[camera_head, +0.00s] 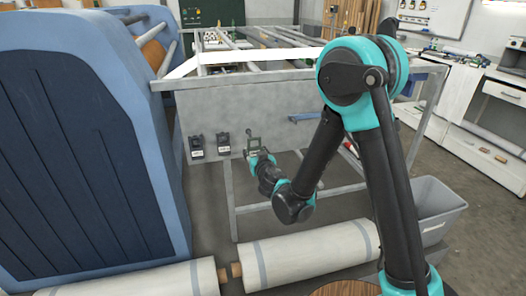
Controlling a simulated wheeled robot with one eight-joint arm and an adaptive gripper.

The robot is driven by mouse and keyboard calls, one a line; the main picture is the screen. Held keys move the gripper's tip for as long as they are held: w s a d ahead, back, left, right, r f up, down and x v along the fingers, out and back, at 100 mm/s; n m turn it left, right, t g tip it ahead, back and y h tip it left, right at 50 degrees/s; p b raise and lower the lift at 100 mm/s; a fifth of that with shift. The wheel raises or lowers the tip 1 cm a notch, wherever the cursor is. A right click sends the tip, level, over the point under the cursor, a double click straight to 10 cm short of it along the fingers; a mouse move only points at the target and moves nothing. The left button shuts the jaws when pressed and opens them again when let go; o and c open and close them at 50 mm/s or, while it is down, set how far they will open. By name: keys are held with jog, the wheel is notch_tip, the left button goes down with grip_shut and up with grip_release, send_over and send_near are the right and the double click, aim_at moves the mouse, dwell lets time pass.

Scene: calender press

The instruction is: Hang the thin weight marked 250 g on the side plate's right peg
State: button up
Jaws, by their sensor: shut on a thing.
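The side plate (270,110) is the grey panel on the end of the metal frame, in the middle of the view. Two dark weights with pale labels, a left one (196,146) and a right one (223,143), hang side by side on its left half. My gripper (254,145) is just right of them, in front of the plate. It is shut on a small dark thing that looks like a thin weight (253,134). Its marking is too small to read. The right peg is not visible, and I cannot tell whether the held thing touches the plate.
A large blue machine housing (75,130) stands close on the left. Pale fabric rolls (310,254) lie low in front. A grey bin (438,205) stands at the right. The floor beyond the bin is partly clear.

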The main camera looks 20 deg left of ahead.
jog(key=x, duration=0.9)
jog(key=shift+w, duration=0.2)
dwell(0.8)
jog(key=shift+w+a, duration=0.1)
dwell(0.6)
jog(key=o, duration=1.4)
jog(key=shift+w+a+f, duration=0.1)
jog(key=shift+f, duration=0.05)
jog(key=shift+c, duration=0.2)
